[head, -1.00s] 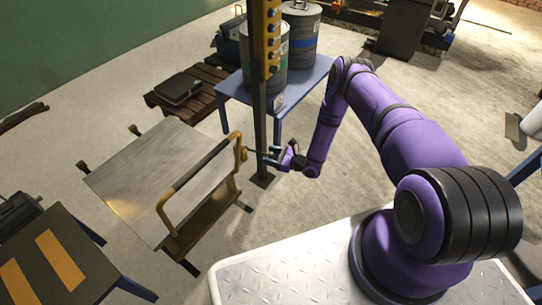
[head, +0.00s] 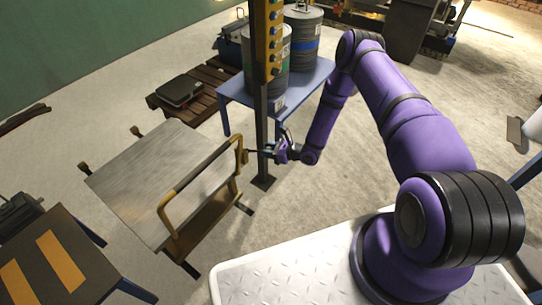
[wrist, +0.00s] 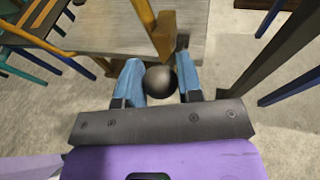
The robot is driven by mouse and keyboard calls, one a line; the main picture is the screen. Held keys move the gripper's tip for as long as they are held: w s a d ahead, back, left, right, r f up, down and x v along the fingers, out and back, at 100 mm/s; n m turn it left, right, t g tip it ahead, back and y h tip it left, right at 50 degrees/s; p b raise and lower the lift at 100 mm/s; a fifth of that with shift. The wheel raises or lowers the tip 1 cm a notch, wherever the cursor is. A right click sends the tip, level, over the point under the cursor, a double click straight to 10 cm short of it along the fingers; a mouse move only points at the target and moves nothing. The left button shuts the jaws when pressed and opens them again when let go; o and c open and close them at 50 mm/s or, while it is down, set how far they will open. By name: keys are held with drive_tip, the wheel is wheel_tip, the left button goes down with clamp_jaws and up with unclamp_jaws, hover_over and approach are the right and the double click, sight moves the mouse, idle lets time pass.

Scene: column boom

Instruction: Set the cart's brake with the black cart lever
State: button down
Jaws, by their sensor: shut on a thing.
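The cart (head: 150,180) has a flat grey metal top and a yellow push handle (head: 190,176) with a dark grip section. The black cart lever (head: 254,151) is a thin rod at the handle's right upright, pointing toward my gripper (head: 269,151). In the wrist view, the lever's round black knob (wrist: 161,82) sits between the two blue fingers of my gripper (wrist: 160,78). My gripper is shut on this knob. The yellow upright (wrist: 153,28) is just beyond it. The fingers hide the knob in the head view.
A striped dark table (head: 55,260) is at lower left. Bare floor lies right of the post.

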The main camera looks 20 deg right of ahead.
drive_tip(key=w+a+r+g+h, duration=0.2)
drive_tip(key=w+r, duration=0.1)
drive_tip(key=w+a+r+m+g+h, duration=0.1)
drive_tip(key=w+r+g+h, duration=0.1)
drive_tip(key=shift+w+a+r, duration=0.1)
drive_tip(key=shift+w+a, duration=0.05)
drive_tip(key=shift+a, duration=0.2)
drive_tip(key=shift+w+a+r, duration=0.25)
drive_tip(key=shift+w+a, duration=0.3)
drive_tip(key=shift+w, duration=0.15)
drive_tip(key=shift+w+a+r, duration=0.2)
drive_tip(key=shift+w+a, duration=0.3)
drive_tip(key=shift+w, duration=0.15)
drive_tip(key=c, duration=0.8)
unclamp_jaws()
